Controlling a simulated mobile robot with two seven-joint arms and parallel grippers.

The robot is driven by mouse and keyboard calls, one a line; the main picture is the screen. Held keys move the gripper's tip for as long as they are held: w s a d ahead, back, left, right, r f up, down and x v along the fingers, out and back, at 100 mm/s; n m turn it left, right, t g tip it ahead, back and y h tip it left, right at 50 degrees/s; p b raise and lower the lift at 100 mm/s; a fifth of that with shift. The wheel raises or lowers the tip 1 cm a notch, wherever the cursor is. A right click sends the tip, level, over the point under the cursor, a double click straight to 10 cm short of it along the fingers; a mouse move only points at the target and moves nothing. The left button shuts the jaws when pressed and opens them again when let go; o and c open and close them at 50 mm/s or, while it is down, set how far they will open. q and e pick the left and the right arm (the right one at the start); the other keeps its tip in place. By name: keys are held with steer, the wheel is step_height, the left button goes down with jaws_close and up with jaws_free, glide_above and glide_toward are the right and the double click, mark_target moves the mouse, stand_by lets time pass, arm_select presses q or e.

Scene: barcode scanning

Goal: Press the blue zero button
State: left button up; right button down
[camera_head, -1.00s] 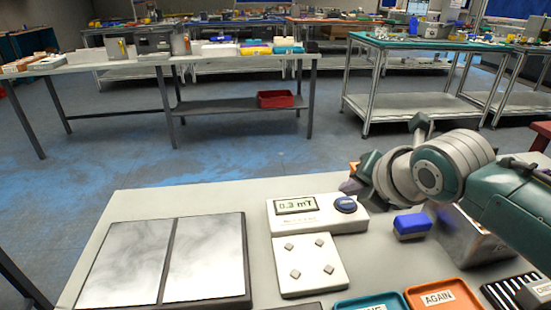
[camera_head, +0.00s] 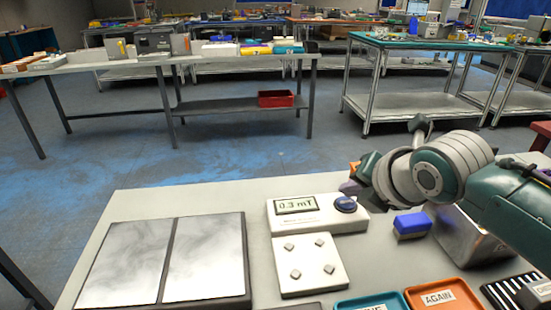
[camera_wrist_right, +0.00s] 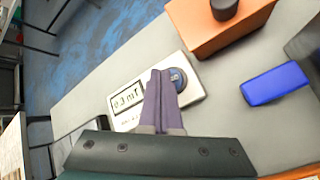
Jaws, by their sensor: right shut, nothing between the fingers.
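A white meter (camera_head: 312,219) lies on the grey table, its display reading 0.3 mT. The meter (camera_wrist_right: 194,92) is partly hidden behind the fingers. My left gripper is out of view.
A white plate with several grey studs (camera_head: 308,265) adjoins the meter. A blue block (camera_head: 411,224) and a metal box (camera_head: 468,240) are to the right. An orange block with a dark knob (camera_wrist_right: 205,38) is near the meter. Two grey panels (camera_head: 205,258) lie left; trays are in front.

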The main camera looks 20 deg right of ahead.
steer(key=shift+f, duration=0.35)
steer(key=shift+f, duration=0.15)
steer(key=shift+f+b, duration=0.35)
stand_by(0.5)
steer(key=shift+r, duration=0.1)
steer(key=shift+r+p, duration=0.65)
steer(key=shift+p, duration=0.2)
steer(key=shift+r, duration=0.15)
steer(key=shift+r+p, duration=0.1)
steer(key=shift+p, duration=0.2)
